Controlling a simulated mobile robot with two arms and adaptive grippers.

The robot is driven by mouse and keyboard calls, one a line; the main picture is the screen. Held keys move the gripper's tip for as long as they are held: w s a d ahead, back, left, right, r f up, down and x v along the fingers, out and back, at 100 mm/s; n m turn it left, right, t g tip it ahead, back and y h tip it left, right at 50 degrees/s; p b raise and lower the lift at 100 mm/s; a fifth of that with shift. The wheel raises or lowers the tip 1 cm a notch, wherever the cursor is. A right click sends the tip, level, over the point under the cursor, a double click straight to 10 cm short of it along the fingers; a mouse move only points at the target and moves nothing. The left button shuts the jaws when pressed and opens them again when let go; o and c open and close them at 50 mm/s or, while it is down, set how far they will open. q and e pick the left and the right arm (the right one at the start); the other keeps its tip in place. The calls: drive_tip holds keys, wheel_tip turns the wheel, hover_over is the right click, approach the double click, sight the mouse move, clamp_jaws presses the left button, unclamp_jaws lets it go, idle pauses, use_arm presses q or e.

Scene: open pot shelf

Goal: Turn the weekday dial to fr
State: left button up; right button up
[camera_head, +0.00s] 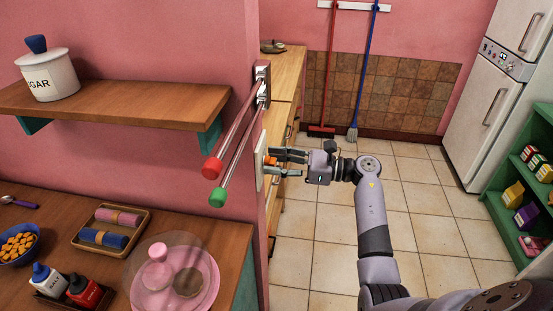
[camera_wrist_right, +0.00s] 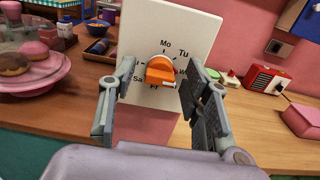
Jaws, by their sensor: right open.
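The weekday dial is a white panel (camera_wrist_right: 190,35) with an orange knob (camera_wrist_right: 160,70) in the right wrist view. "Mo" and "Tu" read clearly at its top; a "W" label at the right and "Sa" at lower left are partly hidden, as is lettering below the knob. Which day the knob points to I cannot tell. In the head view the panel (camera_head: 260,165) shows nearly edge-on on the wall end, with the orange knob (camera_head: 268,160) sticking out. My right gripper (camera_head: 277,162) is open, its fingers either side of the knob; contact is not clear. My left gripper is out of view.
Red and green-ended rods (camera_head: 236,150) project from the wall just left of the panel. A wooden counter (camera_head: 285,75) runs behind it. A wooden shelf (camera_head: 130,105) and a lower counter (camera_head: 60,220) with dishes lie left. Tiled floor (camera_head: 420,220) is open at right.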

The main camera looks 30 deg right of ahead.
clamp_jaws()
idle(0.6)
